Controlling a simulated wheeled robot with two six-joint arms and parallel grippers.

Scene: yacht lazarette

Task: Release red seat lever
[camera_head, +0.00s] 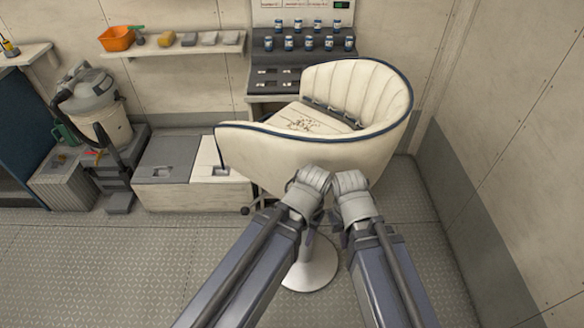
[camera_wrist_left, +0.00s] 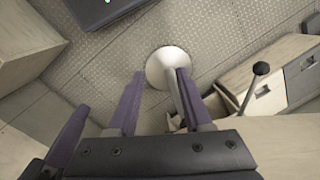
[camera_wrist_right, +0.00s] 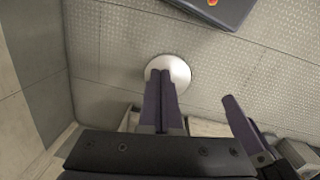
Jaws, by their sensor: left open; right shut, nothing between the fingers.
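A cream bucket seat (camera_head: 255,145) with dark blue piping stands on a round pale pedestal base (camera_head: 310,268), also in the left wrist view (camera_wrist_left: 160,80) and right wrist view (camera_wrist_right: 182,72). A lever with a dark ball knob (camera_wrist_left: 261,68) shows in the left wrist view, right of the open left fingers and apart from them. A dark knob (camera_head: 245,210) also shows below the seat's left side. No red lever is visible. My left gripper (camera_head: 312,182) is open and empty at the seat's front. My right gripper (camera_wrist_right: 160,72) is shut and empty beside it.
Low grey-and-white lockers (camera_head: 165,160) stand left of the seat. A console with blue-capped jars (camera_head: 310,45) is behind it. A vacuum (camera_head: 95,105) stands at the far left. The right wall (camera_head: 520,130) is close. The metal floor in front is clear.

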